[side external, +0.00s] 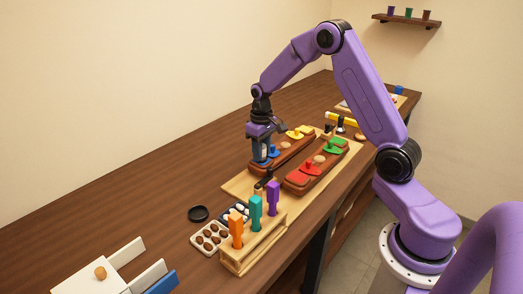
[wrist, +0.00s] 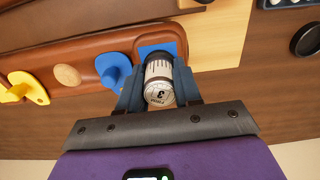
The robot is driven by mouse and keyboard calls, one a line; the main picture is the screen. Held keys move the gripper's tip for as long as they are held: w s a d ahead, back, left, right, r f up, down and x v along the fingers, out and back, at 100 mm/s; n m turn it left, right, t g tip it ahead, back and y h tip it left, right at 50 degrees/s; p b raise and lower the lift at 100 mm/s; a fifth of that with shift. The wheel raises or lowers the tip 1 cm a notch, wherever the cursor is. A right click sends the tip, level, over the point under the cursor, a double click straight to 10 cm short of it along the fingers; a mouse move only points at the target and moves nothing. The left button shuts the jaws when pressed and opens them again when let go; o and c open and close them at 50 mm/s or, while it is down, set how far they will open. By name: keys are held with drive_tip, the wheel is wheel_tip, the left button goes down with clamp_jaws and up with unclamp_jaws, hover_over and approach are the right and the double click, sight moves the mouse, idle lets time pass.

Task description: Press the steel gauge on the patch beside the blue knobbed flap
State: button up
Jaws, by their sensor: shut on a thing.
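My gripper (wrist: 158,84) is shut on the steel gauge (wrist: 160,72), a short cylinder with a pale marked label and a dark end. The gauge's far end overlaps the blue patch (wrist: 146,49) at the end of a brown leather piece (wrist: 92,43). I cannot tell whether it touches the patch. The blue knobbed flap (wrist: 114,69) lies just left of the patch in the wrist view. In the side view, my gripper (side external: 260,152) points down over the near end of the leather piece, with the blue flap (side external: 274,153) beside it. The patch is hidden there.
A yellow knobbed flap (side external: 295,134) is farther along the same piece. A second leather piece has red (side external: 310,167) and green (side external: 335,146) flaps. A rack (side external: 250,240) with upright coloured tools and a tray of brown pieces (side external: 210,238) stand nearer.

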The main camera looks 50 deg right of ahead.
drive_tip(key=o, duration=1)
drive_tip(key=shift+f, duration=0.1)
drive_tip(key=shift+c, duration=0.2)
drive_tip(key=shift+s, duration=0.1)
wheel_tip(320, 180, up, 18)
drive_tip(key=shift+f, duration=0.15)
drive_tip(key=s+a+f+n, duration=0.2)
drive_tip(key=s+a+n, duration=0.4)
drive_tip(key=s+a, duration=0.8)
drive_tip(key=s+a+f+n, duration=0.1)
drive_tip(key=s+f+n, duration=0.1)
drive_tip(key=s, duration=0.8)
drive_tip(key=s+f+n, duration=0.3)
drive_tip(key=s+n, duration=0.1)
drive_tip(key=s, duration=0.6)
drive_tip(key=shift+a, duration=0.4)
